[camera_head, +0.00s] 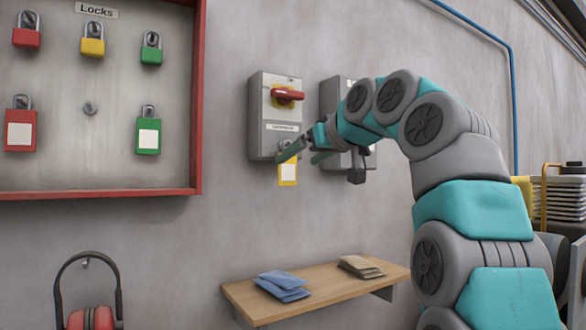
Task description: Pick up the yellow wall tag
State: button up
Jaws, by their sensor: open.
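The yellow wall tag (287,172) hangs at the lower edge of a grey switch box on the wall, with a white label on its face. My gripper (300,152) is open at the tag's upper right, with one finger reaching left across the lower front of the box near the top of the tag. The gripper partly hides the tag's upper end. I cannot tell whether the finger touches the tag or is only in front of it.
The switch box (260,110) has a red rotary handle (288,94). A second grey box (333,95) is behind my arm. A red-framed lock board (70,120) is at left. Below, a wooden shelf (325,295) holds blue (283,284) and tan packets (361,266).

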aim_at(288, 166)
jog(key=shift+x, duration=1.15)
jog(key=shift+d+p+x, duration=0.1)
jog(key=shift+p+x, duration=0.4)
jog(key=shift+x, duration=0.9)
jog(key=shift+d+p+x, duration=0.15)
jog(key=shift+p+x, duration=0.35)
jog(key=shift+x, duration=0.85)
jog(key=shift+w+r, duration=0.15)
grip_shut()
